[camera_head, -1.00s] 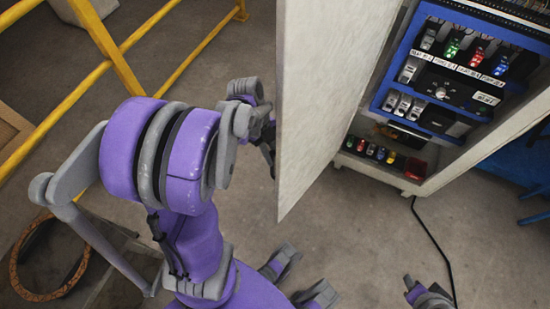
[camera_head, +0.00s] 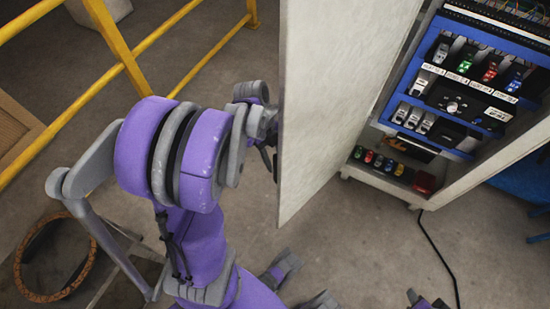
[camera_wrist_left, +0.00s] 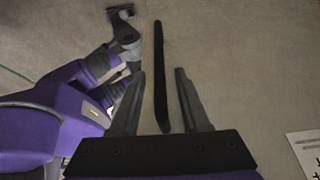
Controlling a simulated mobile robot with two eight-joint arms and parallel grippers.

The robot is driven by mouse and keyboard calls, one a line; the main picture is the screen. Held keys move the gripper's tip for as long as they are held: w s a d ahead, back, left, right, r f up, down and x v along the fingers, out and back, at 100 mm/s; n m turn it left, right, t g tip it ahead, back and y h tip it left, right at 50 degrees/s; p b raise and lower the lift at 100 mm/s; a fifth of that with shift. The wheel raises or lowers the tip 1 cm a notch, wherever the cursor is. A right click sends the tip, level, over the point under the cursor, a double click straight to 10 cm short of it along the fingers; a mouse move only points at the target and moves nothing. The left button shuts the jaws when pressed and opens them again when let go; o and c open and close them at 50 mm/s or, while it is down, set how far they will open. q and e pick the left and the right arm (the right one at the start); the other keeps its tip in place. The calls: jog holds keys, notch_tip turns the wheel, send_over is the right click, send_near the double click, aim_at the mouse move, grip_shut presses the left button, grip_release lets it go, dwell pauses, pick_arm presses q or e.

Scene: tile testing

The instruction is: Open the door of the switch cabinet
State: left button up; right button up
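The switch cabinet (camera_head: 432,196) is on the right in the head view, with its inside in plain sight. Its pale door (camera_head: 325,95) stands swung well out to the left. My left gripper (camera_head: 273,165) is at the door's free edge, mostly hidden behind it. In the left wrist view, the left gripper (camera_wrist_left: 160,100) is open, with one finger on each side of a slim dark bar (camera_wrist_left: 160,70), which looks like the door handle. Gaps show between bar and fingers. A small part of what may be my right gripper shows at the head view's bottom edge; its fingers cannot be made out.
Inside the cabinet are coloured switches (camera_head: 490,70) and a lower row of small coloured parts (camera_head: 378,161). A yellow railing (camera_head: 118,50) stands at the left. A black cable (camera_head: 437,250) runs over the floor. A white label (camera_wrist_left: 305,150) shows in the wrist view.

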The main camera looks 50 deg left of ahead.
pick_arm(q)
jog(key=p+v, duration=0.2)
jog(key=v, duration=0.9)
jog(key=shift+f, duration=0.1)
